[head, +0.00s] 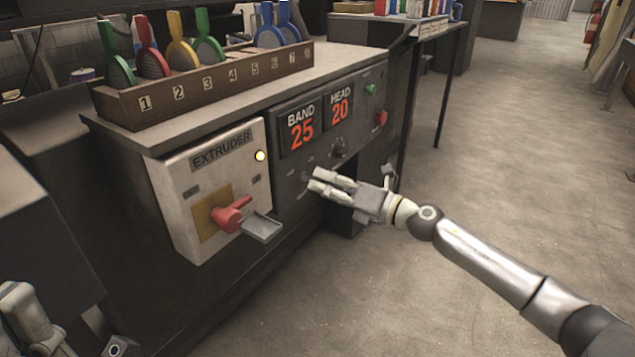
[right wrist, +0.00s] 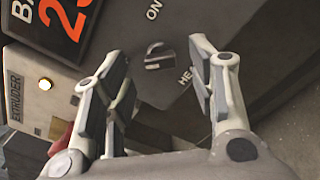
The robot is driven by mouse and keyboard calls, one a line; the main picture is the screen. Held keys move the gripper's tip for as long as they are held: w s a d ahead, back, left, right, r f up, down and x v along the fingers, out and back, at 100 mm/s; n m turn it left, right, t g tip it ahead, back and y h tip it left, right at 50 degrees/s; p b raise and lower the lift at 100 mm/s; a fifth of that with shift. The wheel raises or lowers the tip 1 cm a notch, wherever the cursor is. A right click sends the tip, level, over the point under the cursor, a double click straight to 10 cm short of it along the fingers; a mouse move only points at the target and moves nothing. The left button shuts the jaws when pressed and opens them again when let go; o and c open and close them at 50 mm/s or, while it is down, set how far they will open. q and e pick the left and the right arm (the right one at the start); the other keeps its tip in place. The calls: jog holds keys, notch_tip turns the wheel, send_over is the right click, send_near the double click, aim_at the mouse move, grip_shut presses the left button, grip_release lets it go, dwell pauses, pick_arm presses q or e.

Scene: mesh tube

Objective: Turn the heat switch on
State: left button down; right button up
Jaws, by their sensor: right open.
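The heat switch (right wrist: 158,57) is a small dark knob on the dark control panel, next to lettering that reads "ON" and a partly covered "HEA…". In the head view the switch (head: 305,177) sits below the "BAND 25" display, just left of my right fingertips. My right gripper (head: 316,180) is open and empty in front of the panel. In the right wrist view its fingers (right wrist: 157,50) stand apart on either side of the switch; I cannot tell whether they touch it. Part of my left gripper (head: 25,315) shows at the lower left; its fingertips are unclear.
Left of the panel is the extruder box (head: 205,190) with a lit yellow lamp (head: 260,156) and a red rotary handle (head: 230,215). Another knob (head: 338,149) sits below the "HEAD 20" display. A numbered rack (head: 210,88) with coloured tools stands above. The floor at right is clear.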

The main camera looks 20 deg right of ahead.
aim_at(306, 180)
jog(key=shift+x, duration=1.4)
